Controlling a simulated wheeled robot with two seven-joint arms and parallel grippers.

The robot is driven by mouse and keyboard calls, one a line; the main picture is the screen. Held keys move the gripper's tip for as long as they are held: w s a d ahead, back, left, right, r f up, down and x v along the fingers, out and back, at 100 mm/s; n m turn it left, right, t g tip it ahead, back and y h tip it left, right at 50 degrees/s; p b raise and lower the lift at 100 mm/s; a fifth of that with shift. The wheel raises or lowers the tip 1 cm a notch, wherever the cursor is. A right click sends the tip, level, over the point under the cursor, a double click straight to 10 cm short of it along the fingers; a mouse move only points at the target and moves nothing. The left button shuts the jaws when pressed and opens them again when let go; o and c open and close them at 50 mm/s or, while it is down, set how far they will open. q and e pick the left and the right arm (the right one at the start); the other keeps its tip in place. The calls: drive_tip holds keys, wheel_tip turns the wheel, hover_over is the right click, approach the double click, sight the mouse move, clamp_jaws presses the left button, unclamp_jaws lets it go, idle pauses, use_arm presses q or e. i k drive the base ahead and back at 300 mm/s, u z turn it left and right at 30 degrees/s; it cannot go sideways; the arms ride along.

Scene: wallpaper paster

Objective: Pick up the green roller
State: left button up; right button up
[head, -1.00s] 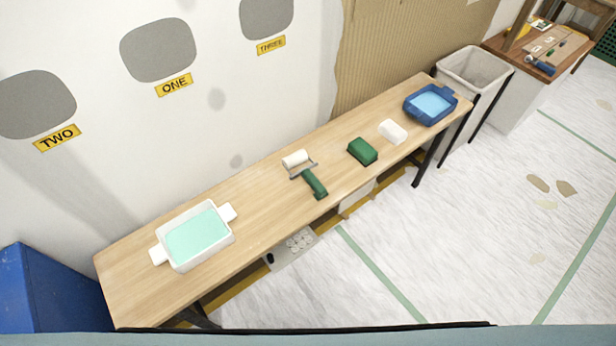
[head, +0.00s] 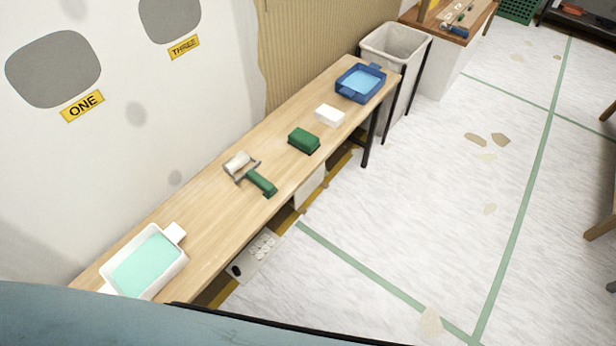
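The green roller (head: 261,183) lies on the long wooden table (head: 205,212), near its middle. It has a green handle pointing towards the table's front edge, a grey metal frame and a white roller head (head: 237,162) towards the wall. Nothing touches it. Neither of my grippers shows in the head view, so I cannot see their state.
A white tray of mint-green liquid (head: 146,262) stands at the table's near left end. A green block (head: 304,140), a white block (head: 330,115) and a blue tray (head: 361,82) stand further along. A bin (head: 397,52) is beyond the table. The floor (head: 430,200) to the right is open.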

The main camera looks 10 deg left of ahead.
sight(270, 190)
drive_tip(key=z, duration=0.4)
drive_tip(key=i, duration=0.95)
drive_tip(key=u, duration=2.95)
